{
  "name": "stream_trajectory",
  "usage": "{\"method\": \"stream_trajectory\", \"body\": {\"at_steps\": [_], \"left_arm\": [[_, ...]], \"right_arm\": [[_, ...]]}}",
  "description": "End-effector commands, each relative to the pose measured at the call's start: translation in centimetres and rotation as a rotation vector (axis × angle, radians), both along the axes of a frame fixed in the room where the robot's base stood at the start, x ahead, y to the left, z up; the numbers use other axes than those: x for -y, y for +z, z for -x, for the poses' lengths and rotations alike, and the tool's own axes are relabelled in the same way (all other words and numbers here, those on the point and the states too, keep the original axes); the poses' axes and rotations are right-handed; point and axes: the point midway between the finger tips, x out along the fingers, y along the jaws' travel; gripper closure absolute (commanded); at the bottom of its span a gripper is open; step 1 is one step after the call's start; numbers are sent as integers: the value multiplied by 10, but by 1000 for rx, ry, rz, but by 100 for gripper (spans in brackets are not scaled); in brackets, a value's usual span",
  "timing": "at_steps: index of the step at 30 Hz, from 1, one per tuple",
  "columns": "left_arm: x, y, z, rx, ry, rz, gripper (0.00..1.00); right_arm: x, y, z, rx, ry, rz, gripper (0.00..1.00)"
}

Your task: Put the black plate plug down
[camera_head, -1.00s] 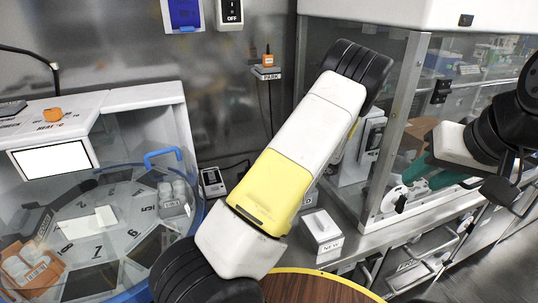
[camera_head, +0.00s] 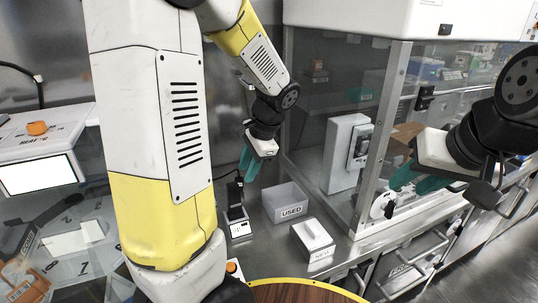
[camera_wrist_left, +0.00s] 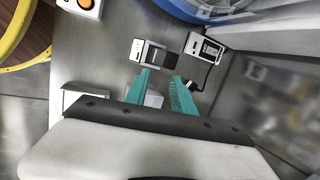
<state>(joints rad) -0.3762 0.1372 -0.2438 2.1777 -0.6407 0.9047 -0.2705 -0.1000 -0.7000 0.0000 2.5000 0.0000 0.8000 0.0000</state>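I cannot surely single out the black plate plug. A small black upright piece (camera_head: 235,193) stands on a white-based device (camera_head: 240,228) on the steel bench. In the left wrist view a dark block (camera_wrist_left: 171,59) shows beside a white-framed device (camera_wrist_left: 146,50), just beyond the fingertips. My left gripper (camera_head: 249,164) points down with teal fingers, right of the black piece and above the bench. In the left wrist view my left gripper (camera_wrist_left: 160,82) has its fingers apart, with nothing visibly held. My right gripper (camera_head: 404,184) hangs before the glass cabinet, its teal fingers apart.
A grey bin marked USED (camera_head: 287,207) and a white box (camera_head: 313,236) stand right of the device. The glass cabinet (camera_head: 340,100) bounds the right. A clear-lidded round machine (camera_head: 60,225) lies left, behind my left arm. An orange button (camera_wrist_left: 86,4) shows in the wrist view.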

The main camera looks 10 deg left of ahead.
Motion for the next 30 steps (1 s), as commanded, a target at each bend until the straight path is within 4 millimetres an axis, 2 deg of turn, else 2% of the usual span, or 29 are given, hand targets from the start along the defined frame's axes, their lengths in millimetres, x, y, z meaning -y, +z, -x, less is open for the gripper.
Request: {"method": "stream_trajectory", "body": {"at_steps": [1,6,15,21,30], "left_arm": [[2,13,13,44,58,66,70],[20,49,52,175,247,281,70],[53,102,117,388,526,616,70],[66,118,140,464,623,736,70],[70,121,145,479,644,762,70]], "right_arm": [[0,0,0,0,0,0,64],[0,0,0,0,0,0,64],[0,0,0,0,0,0,64],[0,0,0,0,0,0,64],[0,0,0,0,0,0,64]]}}
